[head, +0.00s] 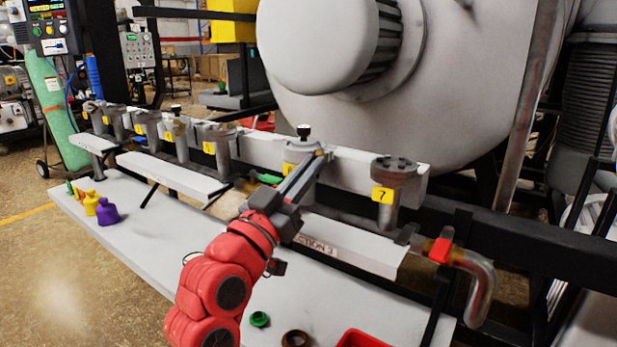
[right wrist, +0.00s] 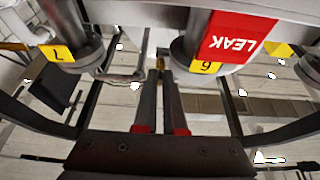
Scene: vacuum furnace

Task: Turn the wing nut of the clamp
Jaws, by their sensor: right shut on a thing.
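My right gripper (head: 320,156) reaches up to the flanged port numbered 6 (head: 300,150), with its fingers at the port's right side. In the right wrist view the two fingers (right wrist: 160,72) are close together at the tips. They are shut on a small brass-coloured piece (right wrist: 160,63), which looks like the wing nut of the clamp; its shape is mostly hidden. In that view port 6 (right wrist: 190,50) is just right of the fingertips and port 7 (right wrist: 80,50) is farther left. My left gripper is in neither view.
A red LEAK tag (right wrist: 238,37) hangs beside port 6. Port 7 (head: 393,175) stands right of the gripper, and a red-handled valve (head: 440,250) sits on the pipe below. Purple and yellow pieces (head: 107,210) stand on the white shelf (head: 150,235). A large vessel (head: 450,110) is behind.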

